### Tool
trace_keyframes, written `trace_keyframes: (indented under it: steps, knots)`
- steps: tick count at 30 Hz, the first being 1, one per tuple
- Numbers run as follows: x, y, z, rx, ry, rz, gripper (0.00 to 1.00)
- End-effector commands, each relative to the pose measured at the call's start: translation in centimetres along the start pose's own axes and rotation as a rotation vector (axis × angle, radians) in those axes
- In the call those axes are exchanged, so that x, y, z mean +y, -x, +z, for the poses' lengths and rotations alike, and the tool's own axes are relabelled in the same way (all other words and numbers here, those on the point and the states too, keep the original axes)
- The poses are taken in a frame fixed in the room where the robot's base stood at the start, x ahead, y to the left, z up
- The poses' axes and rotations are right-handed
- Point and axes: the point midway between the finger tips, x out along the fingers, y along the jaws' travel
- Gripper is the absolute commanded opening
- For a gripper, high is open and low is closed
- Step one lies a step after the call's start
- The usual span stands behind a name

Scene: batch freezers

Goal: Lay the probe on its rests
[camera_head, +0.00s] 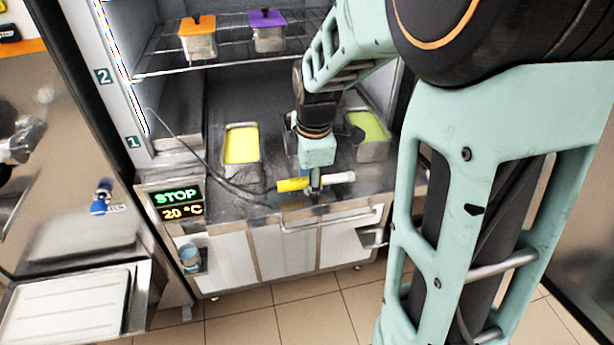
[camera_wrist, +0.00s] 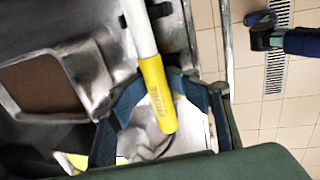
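The probe has a yellow grip (camera_head: 292,185) and a white shaft (camera_head: 341,178). In the head view it lies roughly level, crosswise above the front of the steel worktop. My gripper (camera_head: 315,187) points down at the middle of the probe, where yellow meets white. In the wrist view my gripper (camera_wrist: 160,82) has one blue fingertip on each side of the yellow grip (camera_wrist: 157,95), seemingly closed on it. The white shaft (camera_wrist: 139,28) runs up out of the picture. A small dark clip-like piece (camera_wrist: 160,10) shows beside the shaft; I cannot tell if it is a rest.
A dark cable (camera_head: 190,150) loops at left. A wire shelf (camera_head: 225,55) holds orange-lidded (camera_head: 198,38) and purple-lidded (camera_head: 267,30) containers. A front rail (camera_head: 335,218) borders the worktop.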

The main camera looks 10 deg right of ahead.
Motion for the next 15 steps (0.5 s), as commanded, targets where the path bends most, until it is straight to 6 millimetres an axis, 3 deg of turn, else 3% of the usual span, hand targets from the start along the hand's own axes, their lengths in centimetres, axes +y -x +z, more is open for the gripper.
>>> trace_keyframes:
  steps: [1, 10, 15]
  knots:
    - [-0.7, -0.5, 0.0, 0.001, 0.000, -0.019, 0.38]
    - [-0.6, -0.3, 0.0, 0.001, 0.000, -0.016, 0.38]
    - [-0.4, 1.5, 0.0, 0.000, 0.000, -0.010, 0.38]
